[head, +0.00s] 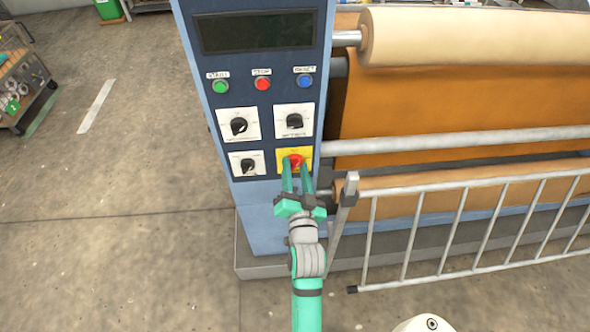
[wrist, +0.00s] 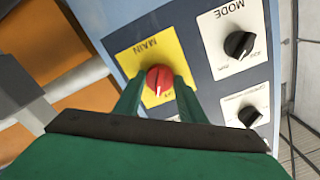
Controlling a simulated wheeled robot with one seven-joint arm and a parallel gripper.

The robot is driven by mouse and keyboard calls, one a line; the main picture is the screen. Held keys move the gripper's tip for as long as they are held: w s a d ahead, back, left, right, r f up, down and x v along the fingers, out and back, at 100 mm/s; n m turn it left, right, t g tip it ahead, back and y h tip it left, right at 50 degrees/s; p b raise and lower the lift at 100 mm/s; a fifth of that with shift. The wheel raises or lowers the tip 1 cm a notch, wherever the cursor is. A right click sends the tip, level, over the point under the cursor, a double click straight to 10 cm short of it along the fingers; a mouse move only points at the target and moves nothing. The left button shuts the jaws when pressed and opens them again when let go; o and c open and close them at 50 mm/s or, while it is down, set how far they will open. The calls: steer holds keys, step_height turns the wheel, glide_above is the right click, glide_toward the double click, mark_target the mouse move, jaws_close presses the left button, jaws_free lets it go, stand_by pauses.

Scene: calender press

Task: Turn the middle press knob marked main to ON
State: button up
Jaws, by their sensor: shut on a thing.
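The main knob is a red rotary knob (head: 294,159) on a yellow plate (head: 307,153), at the lower right of the press panel. In the wrist view the red knob (wrist: 159,76) sits on the yellow plate (wrist: 133,58), whose MAIN lettering appears upside down. My gripper (head: 297,167) reaches up from below and is shut on the red knob, one green finger on each side. The knob's white mark points toward my palm in the wrist view. Small lettering beside the mark is partly hidden by the fingers, so I cannot read the setting surely.
A black MODE knob (wrist: 239,45) is beside the yellow plate. More black knobs (head: 239,125) (head: 295,121) are above, under green, red and blue buttons (head: 263,84). A metal guard rail (head: 470,187) and rollers (head: 460,35) are right. Open floor lies left.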

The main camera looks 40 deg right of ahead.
steer(key=m, duration=0.6)
steer(key=shift+r, duration=0.1)
steer(key=m, duration=0.4)
steer(key=shift+w, duration=0.1)
steer(key=shift+m, duration=0.7)
steer(key=o, duration=1)
steer(key=shift+o, duration=0.2)
steer(key=v, duration=1.1)
steer(key=shift+d, duration=0.15)
